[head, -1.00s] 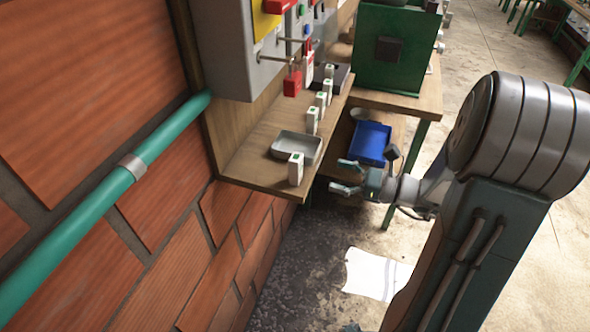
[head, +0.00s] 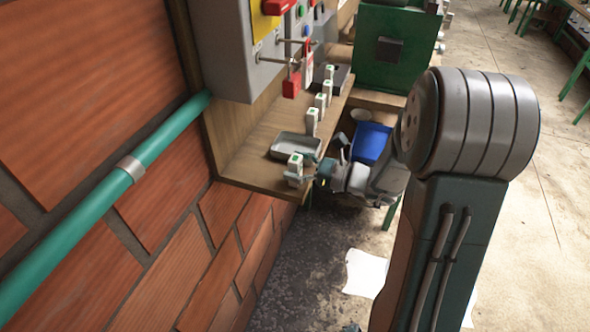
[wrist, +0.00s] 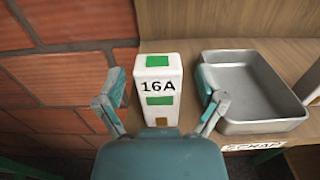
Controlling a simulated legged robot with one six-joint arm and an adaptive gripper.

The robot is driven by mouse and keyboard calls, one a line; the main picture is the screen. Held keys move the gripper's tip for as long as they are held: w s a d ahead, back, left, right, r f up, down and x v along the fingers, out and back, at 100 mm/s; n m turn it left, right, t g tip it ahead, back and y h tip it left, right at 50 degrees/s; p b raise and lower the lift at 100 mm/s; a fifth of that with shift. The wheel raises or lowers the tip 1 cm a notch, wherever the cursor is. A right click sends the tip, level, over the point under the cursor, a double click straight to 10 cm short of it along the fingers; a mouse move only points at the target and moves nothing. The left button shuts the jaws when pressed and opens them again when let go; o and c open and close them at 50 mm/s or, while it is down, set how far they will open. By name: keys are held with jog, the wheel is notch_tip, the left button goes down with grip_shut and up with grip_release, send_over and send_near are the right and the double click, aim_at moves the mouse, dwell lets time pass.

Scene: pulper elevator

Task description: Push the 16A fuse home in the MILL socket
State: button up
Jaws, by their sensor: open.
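The 16A fuse (wrist: 158,90) is a white upright block with green patches and the mark "16A". It stands on the wooden shelf, and it also shows in the head view (head: 295,162) at the shelf's near end. My gripper (wrist: 160,92) is open, with one finger on each side of the fuse. In the head view my gripper (head: 305,168) is at the shelf's front edge by the fuse. I cannot tell whether either finger touches it. I cannot make out the MILL socket in either view.
A grey metal tray (wrist: 247,118) stands right of the fuse, close to the right finger. More white blocks (head: 312,122) stand in a row along the shelf. A grey cabinet (head: 225,50) with red padlocks (head: 291,84) hangs above. A brick wall (wrist: 55,85) is at left.

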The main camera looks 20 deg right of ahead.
grip_shut()
jog(key=shift+r, duration=0.15)
